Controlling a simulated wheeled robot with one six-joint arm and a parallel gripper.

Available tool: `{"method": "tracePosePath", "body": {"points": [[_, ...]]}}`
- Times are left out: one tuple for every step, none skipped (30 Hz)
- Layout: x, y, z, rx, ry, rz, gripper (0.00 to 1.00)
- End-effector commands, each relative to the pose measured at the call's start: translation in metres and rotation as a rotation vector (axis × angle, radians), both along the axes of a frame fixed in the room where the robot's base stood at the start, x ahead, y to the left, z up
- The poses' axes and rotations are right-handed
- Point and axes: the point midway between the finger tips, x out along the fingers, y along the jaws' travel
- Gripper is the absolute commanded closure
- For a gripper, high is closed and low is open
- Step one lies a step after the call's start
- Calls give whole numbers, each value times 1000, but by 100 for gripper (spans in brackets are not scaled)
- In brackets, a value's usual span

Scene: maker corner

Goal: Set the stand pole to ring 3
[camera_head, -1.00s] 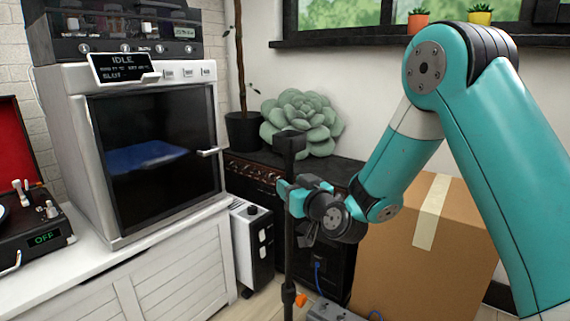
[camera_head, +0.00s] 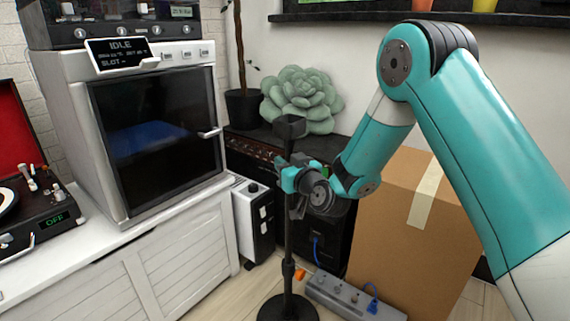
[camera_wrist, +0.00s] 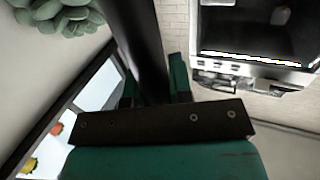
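The black stand pole (camera_head: 288,225) rises upright from a round black base (camera_head: 287,309) on the floor, with a dark block-like head (camera_head: 289,127) at its top. An orange knob (camera_head: 300,273) sits on its lower part. My gripper (camera_head: 284,179) is at the upper pole, a little below the head. In the wrist view the pole (camera_wrist: 143,45) runs between the two teal fingers (camera_wrist: 154,88), which look closed against its sides. Ring marks or numbers on the pole cannot be made out.
A cardboard box (camera_head: 405,250) stands right of the pole, under my arm. A power strip (camera_head: 350,297) lies on the floor beside the base. A white heater (camera_head: 253,222) and a white cabinet (camera_head: 170,265) with an oven (camera_head: 155,140) are at left. A succulent (camera_head: 302,98) is behind.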

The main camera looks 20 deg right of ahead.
Motion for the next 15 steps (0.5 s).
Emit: {"method": "tracePosePath", "body": {"points": [[0, 0, 0, 0, 0, 0, 100], [0, 0, 0, 0, 0, 0, 100], [0, 0, 1, 0, 0, 0, 100], [0, 0, 2, 0, 0, 0, 100], [0, 0, 4, 0, 0, 0, 100], [0, 0, 7, 0, -1, 0, 100], [0, 0, 10, 0, -1, 0, 100], [0, 0, 15, 0, -2, 0, 100], [0, 0, 21, 2, -3, 0, 100], [0, 0, 27, 2, -4, 0, 100], [0, 0, 34, 1, -4, 0, 100], [0, 0, 44, 0, -5, 0, 100], [0, 0, 52, 1, -5, 0, 100], [0, 0, 61, 1, -5, 0, 100], [0, 0, 74, 0, -6, 0, 100]]}}
